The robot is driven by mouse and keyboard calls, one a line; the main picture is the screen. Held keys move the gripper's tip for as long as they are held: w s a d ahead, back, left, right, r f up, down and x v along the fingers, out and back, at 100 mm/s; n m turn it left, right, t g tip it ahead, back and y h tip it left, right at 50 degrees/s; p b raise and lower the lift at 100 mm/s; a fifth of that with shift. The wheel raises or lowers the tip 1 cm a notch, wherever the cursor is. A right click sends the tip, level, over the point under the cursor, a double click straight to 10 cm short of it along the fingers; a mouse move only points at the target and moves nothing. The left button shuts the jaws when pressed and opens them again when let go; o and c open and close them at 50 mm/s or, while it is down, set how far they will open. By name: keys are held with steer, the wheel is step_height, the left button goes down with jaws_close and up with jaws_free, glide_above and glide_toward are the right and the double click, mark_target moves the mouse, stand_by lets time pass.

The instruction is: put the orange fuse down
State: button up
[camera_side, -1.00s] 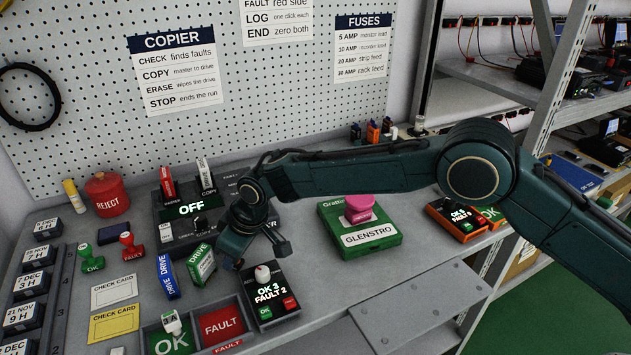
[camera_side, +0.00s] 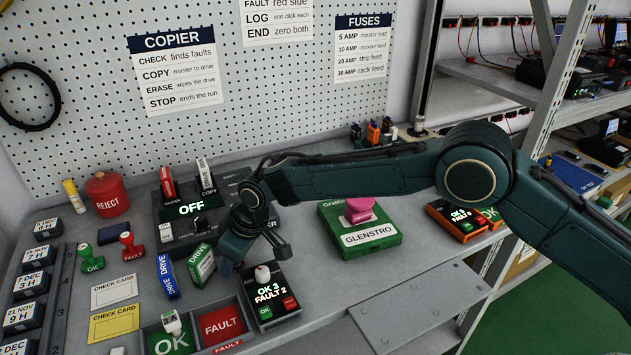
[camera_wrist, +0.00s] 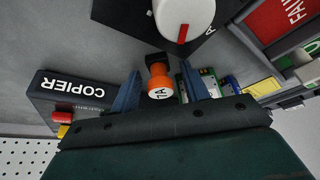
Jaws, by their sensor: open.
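A small orange fuse (camera_wrist: 158,86) with a pale printed end and a dark part at its far side shows in the wrist view. It lies between the two blue fingers of my gripper (camera_wrist: 162,80), with a gap on each side. My gripper is open. In the side view my gripper (camera_side: 254,262) is low over the bench, just left of the black counter box, and the fuse between its fingers is hidden there. Another orange fuse-like piece (camera_side: 373,132) stands among small pieces at the back of the bench.
The counter box (camera_side: 268,293) with a white knob (camera_wrist: 185,18) stands close to my fingers. DRIVE pieces (camera_side: 201,265) stand just left of my gripper, and the copier (camera_side: 185,208) is behind it. OK and FAULT trays (camera_side: 222,324) are in front. A green case (camera_side: 365,237) is to the right.

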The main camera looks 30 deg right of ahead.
steer(key=v, duration=1.2)
steer(key=shift+r, duration=0.1)
stand_by(0.4)
steer(key=shift+r, duration=0.1)
steer(key=s+d+r+m, duration=0.1)
steer(key=s+d+r, duration=0.3)
steer(key=d+r, duration=0.3)
steer(key=s+d+r+m+t+h, duration=0.1)
steer(key=s+d+r+m, duration=0.2)
steer(key=d, duration=0.6)
steer(key=s+d+r, duration=0.4)
steer(key=d+r, duration=0.3)
steer(key=d, duration=0.1)
steer(key=s+d+f+m, duration=0.1)
steer(key=s+d, duration=0.3)
steer(key=s, duration=0.4)
steer(key=s+d+f+m+t+h, duration=0.1)
steer(key=s+d+m, duration=0.1)
steer(key=s+d, duration=0.3)
steer(key=s+d+f+m+h, duration=0.1)
steer(key=s+d, duration=0.4)
steer(key=s, duration=0.6)
steer(key=shift+f+m, duration=0.3)
steer(key=shift+m, duration=0.2)
